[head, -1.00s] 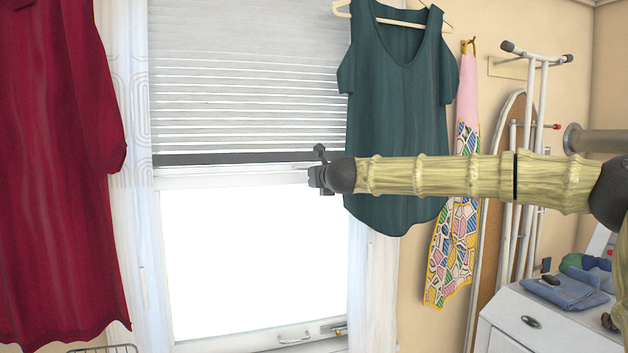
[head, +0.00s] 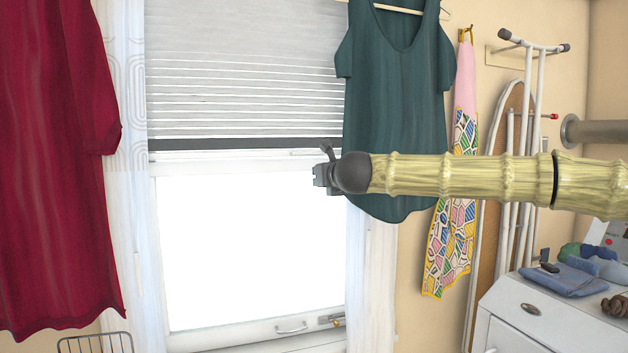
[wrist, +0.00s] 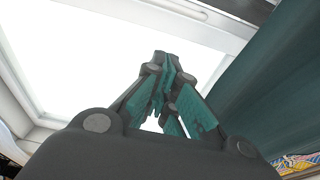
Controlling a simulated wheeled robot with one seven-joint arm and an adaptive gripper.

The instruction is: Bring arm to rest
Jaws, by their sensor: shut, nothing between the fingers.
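My gripper (head: 322,172) is at the end of my arm, which reaches in from the right across the head view. It is in front of the window and the lower left part of the teal top. In the wrist view my gripper (wrist: 166,72) points up toward the bright window pane, and its fingers are closed together with nothing between them. The teal hanging top (head: 392,100) is behind my arm, which hides part of it. It also fills the right side of the wrist view (wrist: 270,75).
A window (head: 240,245) with a half-lowered blind (head: 240,75) is at centre. A red garment (head: 50,160) hangs left, above a wire basket (head: 95,343). An ironing board (head: 492,235) leans on the right wall. A white cabinet (head: 560,325) with folded blue cloth (head: 562,280) stands lower right.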

